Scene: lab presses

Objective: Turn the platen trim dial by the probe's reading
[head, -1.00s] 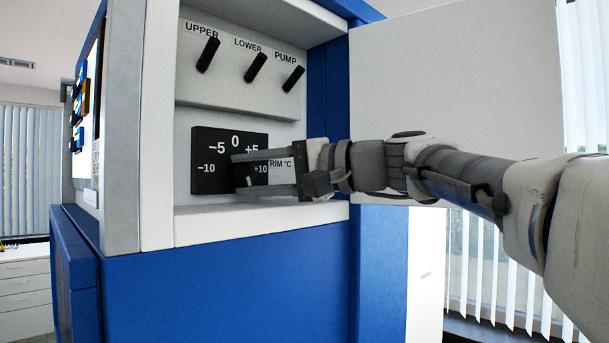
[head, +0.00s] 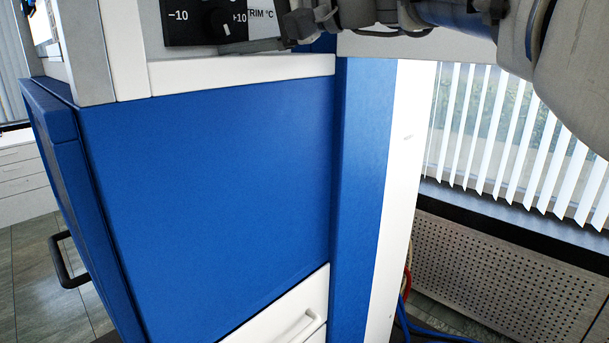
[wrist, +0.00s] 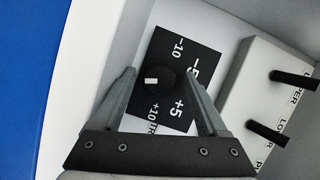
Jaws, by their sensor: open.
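The platen trim dial (wrist: 165,72) is a round black knob with a white mark, on a black scale plate (wrist: 190,48) lettered −10, −5, +5 and +10. In the wrist view my gripper (wrist: 160,74) is open, one finger on each side of the knob, with gaps showing. Its right finger covers part of the scale, and the 0 is not seen. In the head view the dial (head: 214,21) is at the top edge, its white mark at the lower right, below +10. The probe and its reading are not in view.
Toggle levers (wrist: 293,79) stick out from a raised white panel (wrist: 245,95) beside the scale plate. A white ledge (head: 240,68) runs below the dial, above the blue cabinet (head: 200,170). A drawer (head: 300,315) is lower down. Cables (head: 405,310) lie near the floor.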

